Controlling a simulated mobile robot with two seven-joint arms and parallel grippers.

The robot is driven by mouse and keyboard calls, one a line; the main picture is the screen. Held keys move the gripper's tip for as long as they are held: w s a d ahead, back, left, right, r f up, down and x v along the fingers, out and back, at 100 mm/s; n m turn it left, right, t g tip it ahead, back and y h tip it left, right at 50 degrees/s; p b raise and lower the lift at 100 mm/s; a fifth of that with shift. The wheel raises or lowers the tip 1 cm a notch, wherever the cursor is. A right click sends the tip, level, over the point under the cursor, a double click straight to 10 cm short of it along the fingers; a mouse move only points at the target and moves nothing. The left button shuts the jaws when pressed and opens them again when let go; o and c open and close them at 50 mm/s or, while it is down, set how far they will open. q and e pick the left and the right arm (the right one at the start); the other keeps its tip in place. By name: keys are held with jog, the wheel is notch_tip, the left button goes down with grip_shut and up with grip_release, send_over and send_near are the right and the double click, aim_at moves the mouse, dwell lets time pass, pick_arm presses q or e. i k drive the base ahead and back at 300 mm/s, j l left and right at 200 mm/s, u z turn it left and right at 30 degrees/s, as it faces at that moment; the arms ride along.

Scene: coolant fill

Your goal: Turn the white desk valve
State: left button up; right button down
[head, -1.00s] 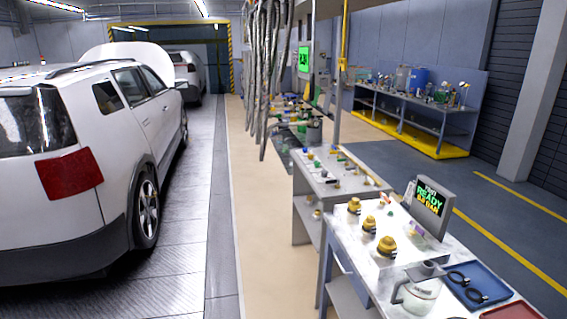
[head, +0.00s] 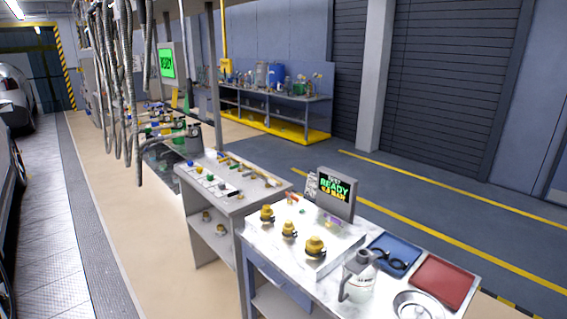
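A near desk with a white top (head: 290,258) carries three yellow valve-like knobs: a left one (head: 267,213), a middle one (head: 289,229) and a larger right one (head: 315,246). A small red-handled fitting (head: 291,197) lies behind them. On the grey bench (head: 215,202) beyond is a row of small fittings with coloured tops, among them a blue one (head: 190,163), a green one (head: 210,177) and a pale one (head: 221,185). They are too small to tell which is a white valve. Neither of my grippers is in view.
A display reading READY (head: 336,193) stands on the near desk. A clear jug (head: 359,280), a blue tray (head: 405,246) and a red tray (head: 443,282) are at its right. Hoses (head: 125,90) hang at left. Tan floor (head: 150,262) is free left of the desks.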

aim_at(268, 181)
jog(key=i+j+z, duration=0.25)
jog(key=j, duration=0.15)
jog(key=j+z, duration=0.25)
jog(key=j, duration=0.2)
jog(key=i+j+z, duration=0.25)
jog(key=j, duration=0.2)
jog(key=k, duration=0.1)
